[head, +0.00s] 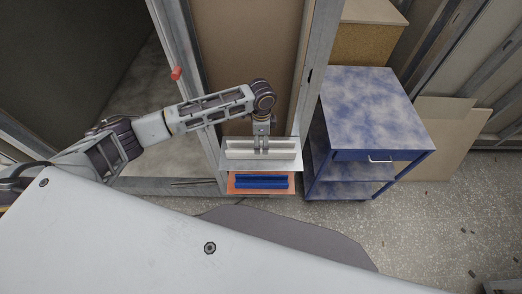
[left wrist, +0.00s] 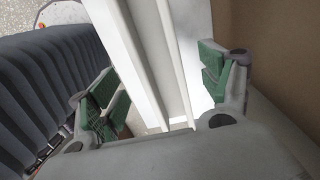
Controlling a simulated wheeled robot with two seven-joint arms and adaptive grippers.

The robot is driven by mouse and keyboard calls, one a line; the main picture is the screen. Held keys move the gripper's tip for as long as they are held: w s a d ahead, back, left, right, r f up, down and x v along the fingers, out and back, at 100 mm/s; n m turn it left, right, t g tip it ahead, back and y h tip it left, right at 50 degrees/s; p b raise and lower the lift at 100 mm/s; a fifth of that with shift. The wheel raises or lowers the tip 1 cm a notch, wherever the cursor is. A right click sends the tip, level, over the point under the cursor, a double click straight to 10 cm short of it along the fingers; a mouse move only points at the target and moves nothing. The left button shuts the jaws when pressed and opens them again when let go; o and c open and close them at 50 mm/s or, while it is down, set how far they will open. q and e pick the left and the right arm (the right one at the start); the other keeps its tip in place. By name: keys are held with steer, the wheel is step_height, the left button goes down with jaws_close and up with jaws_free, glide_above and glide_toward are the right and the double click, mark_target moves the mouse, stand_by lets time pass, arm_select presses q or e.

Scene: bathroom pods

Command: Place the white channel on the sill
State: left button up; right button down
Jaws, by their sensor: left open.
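The white channel (head: 284,149) lies lengthwise left to right on the pale sill (head: 236,165) between two metal uprights in the head view. My left gripper (head: 261,149) is over the middle of the channel, pointing down. In the left wrist view the channel (left wrist: 166,60) runs between the two green-padded fingers of the gripper (left wrist: 160,88). The fingers are open, with a gap visible on the right side of the channel. Its underside contact with the sill is hidden. My right gripper is not in view.
A blue channel (head: 262,181) lies on an orange tray (head: 232,186) just in front of and below the sill. A blue marbled cart (head: 372,105) stands close on the right. A brown panel (head: 240,60) rises behind. Speckled floor is open at lower right.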

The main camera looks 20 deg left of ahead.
mark_target(261, 147)
arm_select(q)
step_height(261, 147, down, 3)
steer(key=shift+s+f+p, duration=0.1)
steer(key=shift+f+p, duration=0.1)
steer(key=shift+p, duration=0.35)
steer(key=shift+f, duration=0.65)
steer(key=shift+c, duration=0.3)
steer(key=c, duration=1.1)
steer(key=shift+c, duration=0.2)
